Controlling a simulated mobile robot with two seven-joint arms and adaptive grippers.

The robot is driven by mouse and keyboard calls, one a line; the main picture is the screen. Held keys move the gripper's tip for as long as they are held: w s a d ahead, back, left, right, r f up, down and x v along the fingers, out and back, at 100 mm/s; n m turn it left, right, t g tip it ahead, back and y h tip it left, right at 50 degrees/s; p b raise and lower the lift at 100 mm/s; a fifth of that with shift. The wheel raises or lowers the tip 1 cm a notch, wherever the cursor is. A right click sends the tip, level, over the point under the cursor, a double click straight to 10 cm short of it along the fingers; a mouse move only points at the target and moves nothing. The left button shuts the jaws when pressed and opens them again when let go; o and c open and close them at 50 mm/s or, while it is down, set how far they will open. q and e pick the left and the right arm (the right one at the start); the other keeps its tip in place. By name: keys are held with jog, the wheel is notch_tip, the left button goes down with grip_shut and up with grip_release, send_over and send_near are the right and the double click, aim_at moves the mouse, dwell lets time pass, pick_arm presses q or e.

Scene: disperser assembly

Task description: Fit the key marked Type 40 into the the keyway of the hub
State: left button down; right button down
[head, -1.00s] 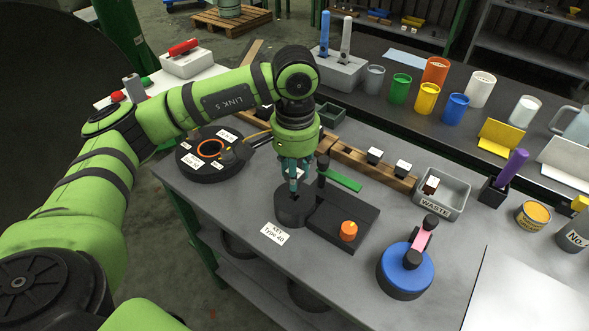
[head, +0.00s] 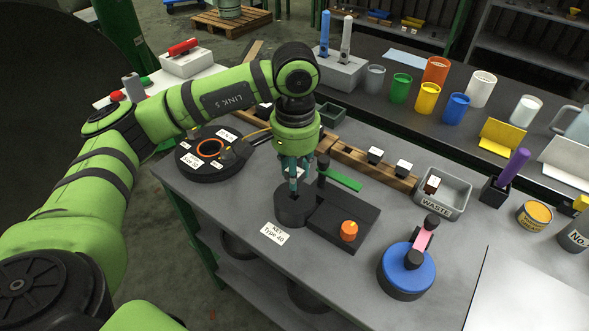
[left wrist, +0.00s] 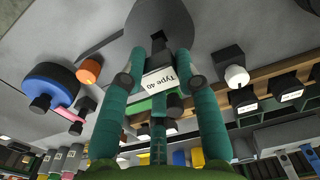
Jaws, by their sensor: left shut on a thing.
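My left gripper (head: 294,192) points down over the dark round hub (head: 290,212), its fingertips at the hub's top. In the left wrist view the teal fingers (left wrist: 160,68) are shut on a key with a white label reading Type 40 (left wrist: 160,78). The key's dark end (left wrist: 158,42) points at the dark grey hub face (left wrist: 172,14). The keyway is hidden, and I cannot tell whether the key is in it or just above it. My right gripper is not in view.
The hub adjoins a dark base (head: 352,213) with an orange knob (head: 349,230) and a black post. A "KEY Type 40" card (head: 273,233) lies in front. A blue round fixture (head: 406,273) stands right, a grey waste bin (head: 458,205) behind it. A wooden rack (head: 345,156) runs behind.

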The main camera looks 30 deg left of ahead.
aim_at(294, 193)
pick_arm(q)
jog(key=shift+b, duration=0.65)
dwell(0.8)
jog(key=shift+f, duration=0.15)
dwell(0.3)
jog(key=shift+f+b, duration=0.35)
jog(key=shift+b, duration=0.2)
jog(key=shift+f+b, duration=2.25)
jog(key=shift+b, duration=0.15)
jog(key=shift+r, duration=0.15)
jog(key=shift+r+p, duration=1.4)
jog(key=shift+r, duration=0.95)
jog(key=shift+b, duration=0.7)
